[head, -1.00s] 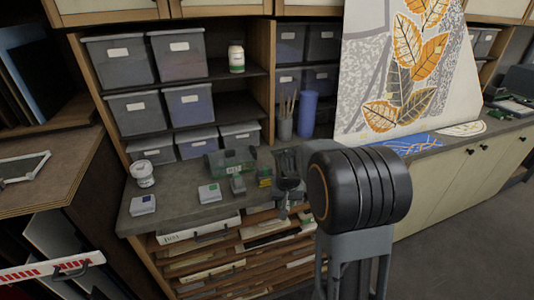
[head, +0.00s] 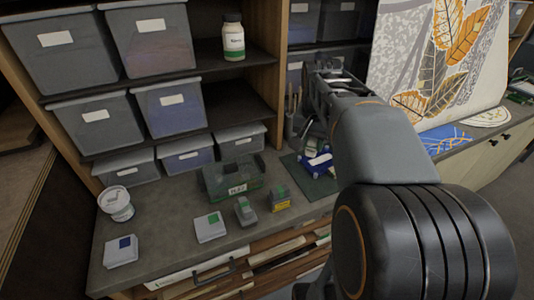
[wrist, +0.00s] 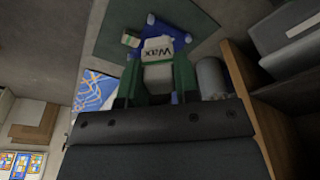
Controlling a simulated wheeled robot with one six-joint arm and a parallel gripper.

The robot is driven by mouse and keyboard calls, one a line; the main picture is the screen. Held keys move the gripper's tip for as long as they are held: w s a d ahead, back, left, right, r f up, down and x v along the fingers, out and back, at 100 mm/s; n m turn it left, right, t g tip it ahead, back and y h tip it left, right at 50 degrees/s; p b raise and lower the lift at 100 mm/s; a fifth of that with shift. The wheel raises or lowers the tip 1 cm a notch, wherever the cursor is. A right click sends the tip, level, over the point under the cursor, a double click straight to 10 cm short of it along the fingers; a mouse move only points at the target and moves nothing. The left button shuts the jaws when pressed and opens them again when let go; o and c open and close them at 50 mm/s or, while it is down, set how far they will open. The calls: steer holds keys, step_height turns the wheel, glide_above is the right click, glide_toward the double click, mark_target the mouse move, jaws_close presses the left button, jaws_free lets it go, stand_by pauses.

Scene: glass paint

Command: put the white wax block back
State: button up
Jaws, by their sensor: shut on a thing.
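In the wrist view the white wax block (wrist: 157,48), with its "Wax" label showing, is between the green fingers of my gripper (wrist: 158,70). The gripper is shut on it. Beyond the block lie a blue item (wrist: 178,24) and a dark green mat (wrist: 112,32). In the head view my arm reaches towards the back of the counter, above the mat (head: 322,187) with the blue and white item (head: 317,163). The fingers and the held block are hard to make out there. I cannot tell whether the block touches anything below.
On the counter (head: 175,215) stand a clear green bin (head: 220,185), a white tub (head: 116,204) and several small blocks, one with a blue mark (head: 121,252) and one with a green mark (head: 210,228). Shelves with grey boxes (head: 95,122) rise behind. A leaf print (head: 435,60) stands right.

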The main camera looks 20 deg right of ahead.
steer(key=w+a+f+p, duration=0.1)
steer(key=w+f, duration=0.2)
steer(key=w, duration=0.1)
steer(key=w+a+f+p, duration=0.1)
steer(key=w+a+f, duration=0.1)
steer(key=w, duration=0.2)
steer(key=w+a+f, duration=0.1)
steer(key=w+f, duration=0.2)
steer(key=w, duration=0.1)
steer(key=shift+w+a+f+p, duration=0.2)
steer(key=shift+a+f+p, duration=0.1)
steer(key=shift+f+p, duration=0.1)
steer(key=f, duration=0.3)
steer(key=shift+w+a+f, duration=0.1)
steer(key=shift+w+a, duration=0.05)
steer(key=shift+w, duration=0.25)
steer(key=shift+f, duration=0.45)
steer(key=shift+f, duration=0.1)
steer(key=o, duration=0.9)
steer(key=shift+o, duration=0.2)
